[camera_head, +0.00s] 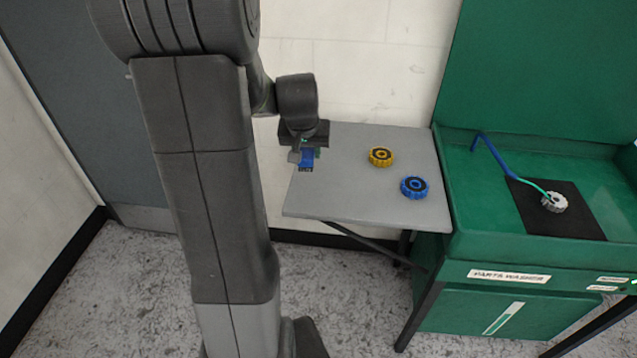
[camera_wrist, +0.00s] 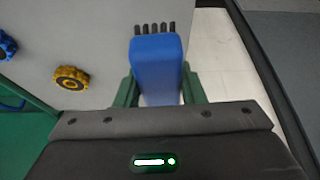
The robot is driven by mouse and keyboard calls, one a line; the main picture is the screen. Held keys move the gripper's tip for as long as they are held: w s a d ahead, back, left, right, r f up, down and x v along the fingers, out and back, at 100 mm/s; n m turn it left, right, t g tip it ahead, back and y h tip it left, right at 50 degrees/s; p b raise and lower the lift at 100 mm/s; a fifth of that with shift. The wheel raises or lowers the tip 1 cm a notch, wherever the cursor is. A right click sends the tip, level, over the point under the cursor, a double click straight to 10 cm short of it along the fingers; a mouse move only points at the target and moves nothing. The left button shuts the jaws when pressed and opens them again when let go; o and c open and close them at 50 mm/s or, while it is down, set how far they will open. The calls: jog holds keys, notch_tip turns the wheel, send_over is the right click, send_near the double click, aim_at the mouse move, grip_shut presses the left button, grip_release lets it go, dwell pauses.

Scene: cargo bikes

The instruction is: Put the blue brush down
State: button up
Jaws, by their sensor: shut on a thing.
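The blue brush (camera_wrist: 158,62) has a blue block handle and dark bristle tufts at its far end. My gripper (camera_wrist: 160,92) is shut on it, with a green finger on each side of the handle. In the head view, the brush (camera_head: 306,157) shows small below my gripper (camera_head: 307,154), at the left edge of the grey table (camera_head: 340,200). I cannot tell whether the bristles touch the table top.
A yellow toothed wheel (camera_head: 380,156) and a blue toothed wheel (camera_head: 414,187) lie on the table's right half. The table's front middle is clear. A green parts washer (camera_head: 462,200) adjoins on the right, with a silver toothed wheel (camera_head: 555,202) on its black mat (camera_head: 575,222).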

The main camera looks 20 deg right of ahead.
jog(key=s+d+r, duration=0.2)
send_near(319, 183)
jog(key=shift+m, duration=0.3)
jog(key=x, duration=0.6)
jog(key=shift+w+d+f, duration=0.1)
jog(key=shift+f, duration=0.05)
jog(key=shift+f, duration=0.1)
jog(key=shift+f, duration=0.15)
jog(key=o, duration=1)
jog(key=shift+c, duration=0.2)
